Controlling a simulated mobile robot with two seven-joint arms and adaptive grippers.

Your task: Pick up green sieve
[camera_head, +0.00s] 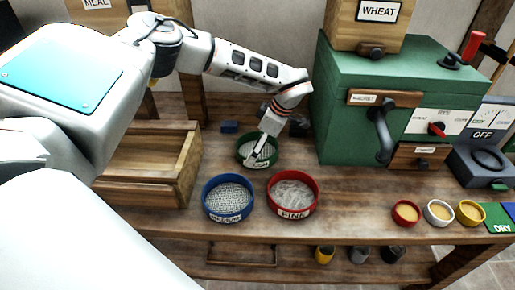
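The green sieve (244,146) stands on the wooden bench behind the blue and red sieves. It is round, with a pale mesh and a label on its front that is partly covered. My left arm reaches in from the left, and my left gripper (254,161) points down over the green sieve. Its tip is at or just above the mesh near the label. The fingers are too small to show whether they are open or shut, and I cannot tell whether they touch the sieve. The sieve rests on the bench. My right gripper is not in view.
A blue sieve (228,215) and a red sieve labelled FINE (271,197) stand in front. A wooden box (182,190) is at left. A green machine (345,130) stands behind right. Small red (405,222), white and yellow bowls sit at front right. A small blue block (229,127) lies behind.

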